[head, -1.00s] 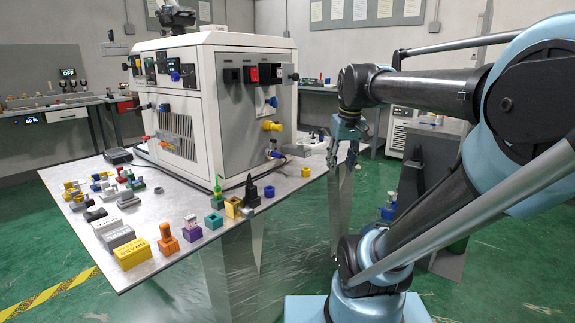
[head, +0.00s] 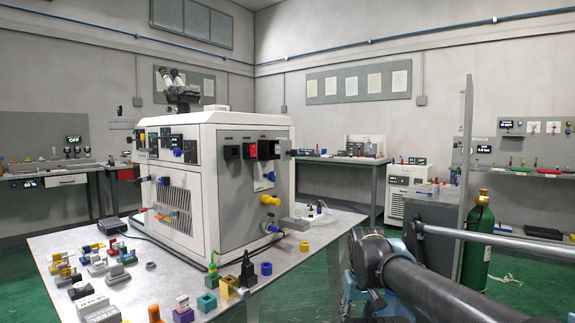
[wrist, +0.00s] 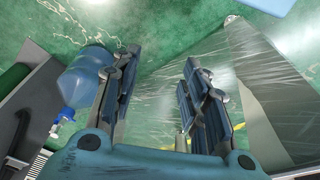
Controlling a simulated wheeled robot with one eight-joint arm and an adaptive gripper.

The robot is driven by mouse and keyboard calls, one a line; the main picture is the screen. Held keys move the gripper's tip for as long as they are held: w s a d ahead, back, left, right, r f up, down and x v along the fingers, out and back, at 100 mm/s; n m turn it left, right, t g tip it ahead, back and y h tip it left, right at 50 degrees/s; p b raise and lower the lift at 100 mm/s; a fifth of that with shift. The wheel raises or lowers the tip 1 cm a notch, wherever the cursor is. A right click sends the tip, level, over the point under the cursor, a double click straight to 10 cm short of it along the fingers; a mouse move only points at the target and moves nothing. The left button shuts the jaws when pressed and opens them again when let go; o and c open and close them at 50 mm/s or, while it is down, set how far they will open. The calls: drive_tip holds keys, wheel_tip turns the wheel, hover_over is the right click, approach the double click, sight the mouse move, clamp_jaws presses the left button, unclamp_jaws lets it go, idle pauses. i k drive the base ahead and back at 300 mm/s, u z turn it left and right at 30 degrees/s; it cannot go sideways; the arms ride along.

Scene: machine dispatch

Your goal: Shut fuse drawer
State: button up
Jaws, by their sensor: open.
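The white and grey machine (head: 205,185) stands on the metal table. Its grey right-hand side carries a black block (head: 231,152), a red block (head: 250,150) and a dark protruding part (head: 284,148). My gripper (wrist: 158,68) is open and empty in the wrist view, over green floor, apart from the machine. The head view shows my arm at the lower right but not the gripper's fingers.
The metal table (head: 215,250) holds several small coloured parts at its front and left. A yellow knob (head: 270,199) and a blue connector (head: 271,227) stick out of the machine's side. A green gas cylinder (head: 478,245) and a grey upright panel (head: 463,170) stand at the right.

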sight(286, 153)
drive_tip(key=z, duration=0.65)
drive_tip(key=k, duration=1.7)
drive_tip(key=u, duration=0.65)
drive_tip(key=i, duration=1)
drive_tip(key=z, duration=0.05)
